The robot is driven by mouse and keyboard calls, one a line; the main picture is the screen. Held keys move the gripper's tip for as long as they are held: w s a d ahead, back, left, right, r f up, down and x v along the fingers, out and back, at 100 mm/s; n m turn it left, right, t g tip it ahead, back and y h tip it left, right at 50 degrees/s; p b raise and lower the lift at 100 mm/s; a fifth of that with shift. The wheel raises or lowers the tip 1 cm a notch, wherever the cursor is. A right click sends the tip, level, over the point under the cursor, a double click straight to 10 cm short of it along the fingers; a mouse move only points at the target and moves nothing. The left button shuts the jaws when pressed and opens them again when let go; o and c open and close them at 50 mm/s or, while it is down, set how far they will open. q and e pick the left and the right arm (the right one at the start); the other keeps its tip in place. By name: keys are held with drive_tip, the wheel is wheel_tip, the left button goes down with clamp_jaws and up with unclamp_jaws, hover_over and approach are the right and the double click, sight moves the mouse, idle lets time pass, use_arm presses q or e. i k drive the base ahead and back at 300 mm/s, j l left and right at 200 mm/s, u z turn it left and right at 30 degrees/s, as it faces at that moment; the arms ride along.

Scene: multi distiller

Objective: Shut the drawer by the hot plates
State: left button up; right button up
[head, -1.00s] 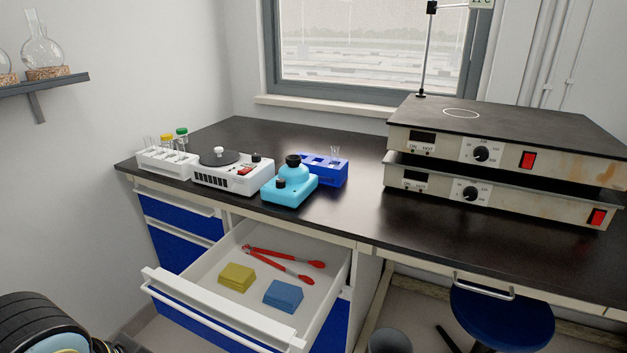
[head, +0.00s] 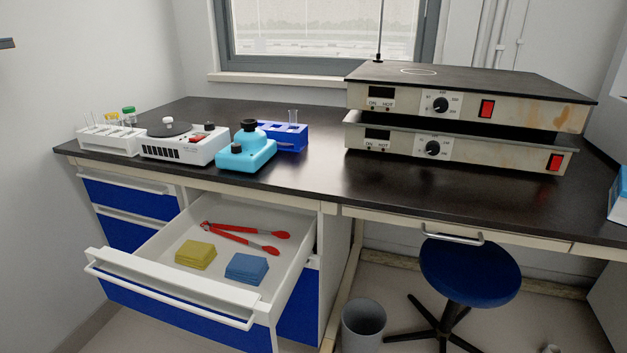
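The drawer (head: 178,279) stands pulled far out of the cabinet under the bench, in the lower left of the head view. Inside lie red tongs (head: 244,238), a yellow stack of cloths or sponges (head: 195,254) and a blue stack (head: 246,268). The two hot plates (head: 455,118) are stacked on the bench to the right of the drawer, with dials and red switches. Neither of my grippers shows in the head view now.
On the bench stand a white tube rack (head: 108,140), a white stirrer (head: 185,146), a light-blue mixer (head: 246,152) and a blue rack (head: 287,135). A blue stool (head: 468,272) and a grey bin (head: 363,325) stand below, right of the cabinet.

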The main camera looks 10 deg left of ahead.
sight(209, 304)
drive_tip(key=u, duration=1.3)
